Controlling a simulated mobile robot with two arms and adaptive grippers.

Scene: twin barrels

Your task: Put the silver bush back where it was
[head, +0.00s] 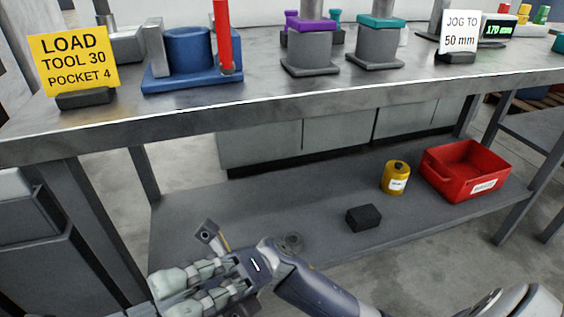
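I cannot clearly pick out the silver bush. On the bench stand two grey barrels, one with a purple collar (312,26) and one with a teal collar (381,22). A silver upright shows above each collar, cut off by the picture's top edge. My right gripper (172,293) reaches in from the right, low in front of the shelf, pointing left. I see nothing in it, but its opening is unclear. My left gripper is out of view.
The metal bench (230,109) runs across the view above the lower shelf (210,210). On the shelf are a black block (363,217), a yellow canister (396,178) and a red bin (438,184). A blue fixture (188,50) with a red post and a yellow sign (72,60) stand bench-left.

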